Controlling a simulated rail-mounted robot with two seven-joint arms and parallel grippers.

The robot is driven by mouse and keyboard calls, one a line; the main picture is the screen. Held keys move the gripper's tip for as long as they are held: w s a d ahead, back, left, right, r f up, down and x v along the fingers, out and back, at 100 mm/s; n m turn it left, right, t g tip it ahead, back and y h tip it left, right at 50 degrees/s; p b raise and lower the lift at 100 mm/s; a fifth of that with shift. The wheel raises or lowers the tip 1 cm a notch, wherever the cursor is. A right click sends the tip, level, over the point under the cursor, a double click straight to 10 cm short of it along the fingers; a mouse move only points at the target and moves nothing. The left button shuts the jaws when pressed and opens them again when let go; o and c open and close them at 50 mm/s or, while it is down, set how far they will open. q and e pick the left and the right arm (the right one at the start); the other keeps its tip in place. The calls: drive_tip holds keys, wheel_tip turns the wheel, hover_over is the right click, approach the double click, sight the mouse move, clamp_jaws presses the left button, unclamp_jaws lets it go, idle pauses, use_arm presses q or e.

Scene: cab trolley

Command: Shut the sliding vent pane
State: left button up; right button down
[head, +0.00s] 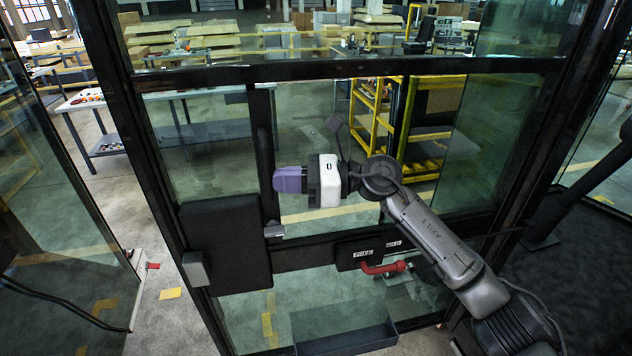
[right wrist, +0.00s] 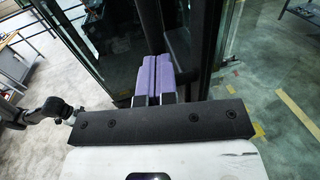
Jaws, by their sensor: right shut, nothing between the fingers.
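The vent pane (head: 205,140) appears to be the tinted glass at the left of the cab window. A dark upright stile (head: 263,140) runs along its right edge, with a small grey catch (head: 273,229) low on it. Right of the stile the view is clearer, as through an opening. My right gripper (head: 278,180) points left, its purple fingers together and empty, tips close to the stile's right side. I cannot tell whether they touch it. In the right wrist view the closed fingers (right wrist: 152,60) point at dark uprights. My left gripper is not in view.
Below the opening is a dark box with FREE and HOLD labels (head: 375,252) and a red handle (head: 383,267). A black panel (head: 226,245) sits lower left, and an open dark tray (head: 345,340) at the bottom. A dark crossbar (head: 330,70) runs above.

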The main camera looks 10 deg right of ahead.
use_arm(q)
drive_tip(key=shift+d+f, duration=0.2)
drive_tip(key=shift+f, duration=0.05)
use_arm(e)
drive_tip(key=shift+s+a, duration=0.1)
drive_tip(key=shift+a, duration=0.7)
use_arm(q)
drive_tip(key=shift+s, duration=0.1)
use_arm(e)
drive_tip(key=shift+a, duration=0.1)
drive_tip(key=shift+f, duration=0.1)
